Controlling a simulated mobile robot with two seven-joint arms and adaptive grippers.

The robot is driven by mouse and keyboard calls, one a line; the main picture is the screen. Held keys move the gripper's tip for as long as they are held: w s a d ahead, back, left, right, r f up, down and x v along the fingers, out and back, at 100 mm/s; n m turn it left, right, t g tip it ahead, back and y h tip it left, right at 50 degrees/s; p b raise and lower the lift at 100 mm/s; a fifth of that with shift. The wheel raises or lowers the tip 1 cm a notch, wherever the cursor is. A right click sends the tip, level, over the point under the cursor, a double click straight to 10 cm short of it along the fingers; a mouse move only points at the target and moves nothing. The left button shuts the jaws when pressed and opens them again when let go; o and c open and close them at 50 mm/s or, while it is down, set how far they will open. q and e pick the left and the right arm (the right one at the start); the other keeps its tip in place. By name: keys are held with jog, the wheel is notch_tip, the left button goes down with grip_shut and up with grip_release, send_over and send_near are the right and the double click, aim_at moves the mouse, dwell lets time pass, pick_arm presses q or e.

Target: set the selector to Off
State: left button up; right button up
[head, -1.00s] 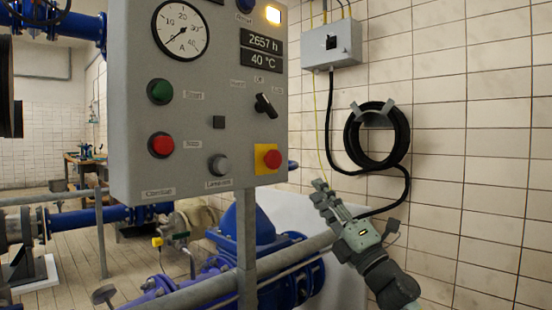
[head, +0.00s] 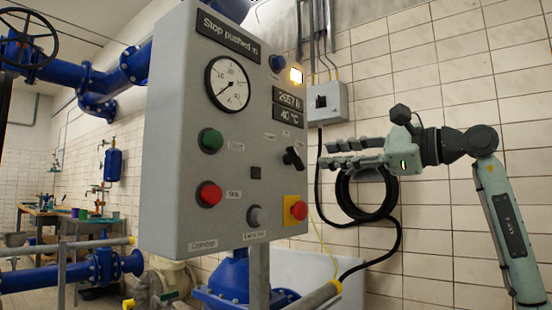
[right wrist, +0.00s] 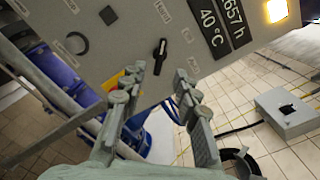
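The selector (head: 293,158) is a small black lever knob on the right part of the grey control panel (head: 180,130). In the head view its handle slants from upper left to lower right; I cannot tell which label it points to. In the right wrist view the selector (right wrist: 160,56) shows beyond and between my fingertips. My right gripper (head: 326,155) points left at the panel, level with the selector and a little to its right. Its fingers (right wrist: 157,88) are apart and empty, not touching the knob. My left gripper is not in view.
A red stop button (head: 298,209) on a yellow plate sits below the selector. Green (head: 211,141) and red (head: 209,194) buttons are farther left. A coiled black hose (head: 368,195) and grey switch box (head: 327,103) are on the tiled wall behind my right arm.

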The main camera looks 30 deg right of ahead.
aim_at(299, 158)
jog(key=x, duration=0.1)
jog(key=p+x, duration=0.1)
jog(key=x, duration=0.1)
jog(key=shift+w+a+r, duration=0.2)
jog(key=shift+w, duration=0.1)
jog(key=shift+h, duration=0.3)
jog(key=shift+p+x, duration=0.35)
jog(key=shift+x, duration=1.75)
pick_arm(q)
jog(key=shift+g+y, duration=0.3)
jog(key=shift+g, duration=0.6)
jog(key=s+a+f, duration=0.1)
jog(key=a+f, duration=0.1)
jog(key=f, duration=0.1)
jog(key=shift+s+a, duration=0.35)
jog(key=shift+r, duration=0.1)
pick_arm(e)
jog(key=shift+c, duration=0.2)
jog(key=shift+f, duration=0.1)
grip_shut()
